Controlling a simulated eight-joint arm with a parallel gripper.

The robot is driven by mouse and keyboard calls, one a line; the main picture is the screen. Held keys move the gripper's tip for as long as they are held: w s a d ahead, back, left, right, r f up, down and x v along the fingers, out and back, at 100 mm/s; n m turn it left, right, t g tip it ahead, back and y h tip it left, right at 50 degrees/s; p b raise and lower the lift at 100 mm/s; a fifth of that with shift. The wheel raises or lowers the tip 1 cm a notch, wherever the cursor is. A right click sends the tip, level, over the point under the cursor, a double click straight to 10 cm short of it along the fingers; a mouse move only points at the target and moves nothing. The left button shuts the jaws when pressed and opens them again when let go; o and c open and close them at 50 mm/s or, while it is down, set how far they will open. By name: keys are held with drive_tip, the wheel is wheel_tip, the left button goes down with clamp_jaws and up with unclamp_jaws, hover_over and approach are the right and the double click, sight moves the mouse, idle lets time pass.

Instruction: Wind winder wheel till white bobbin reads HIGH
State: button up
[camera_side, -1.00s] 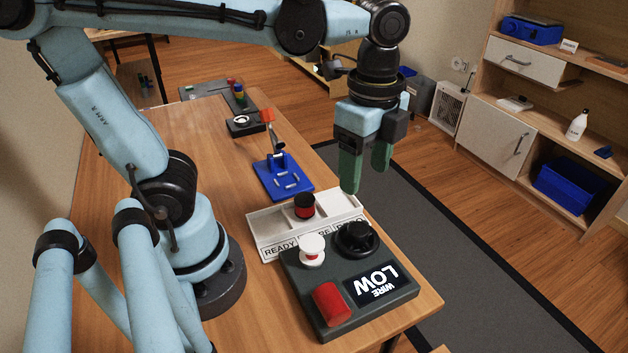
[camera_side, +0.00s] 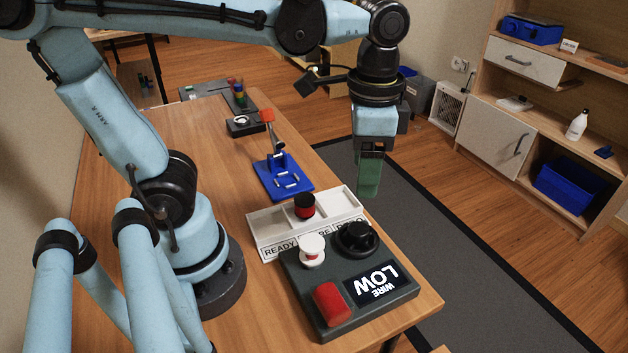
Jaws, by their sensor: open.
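The dark winder unit (camera_side: 302,282) sits at the near right end of the table.
A white tray (camera_side: 263,219) with labelled compartments, one marked READY, adjoins the winder unit. A black and red spool (camera_side: 304,206) stands in its middle compartment. A blue fixture (camera_side: 284,185) with a red-topped lever lies farther back.

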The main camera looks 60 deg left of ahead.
sight(357, 227)
drive_tip(key=shift+a+f+n, duration=0.1)
drive_tip(key=shift+f+n, duration=1.95)
drive_tip(key=shift+n, duration=1.7)
drive_tip(key=shift+d+f+n, duration=0.1)
drive_tip(key=shift+f+n, duration=1.95)
drive_tip(key=shift+n, duration=1.75)
drive_tip(key=shift+a+f+n, duration=0.1)
drive_tip(key=shift+f+n, duration=1.95)
drive_tip(key=shift+n, duration=1.7)
drive_tip(key=shift+c, duration=0.5)
drive_tip(key=c, duration=1)
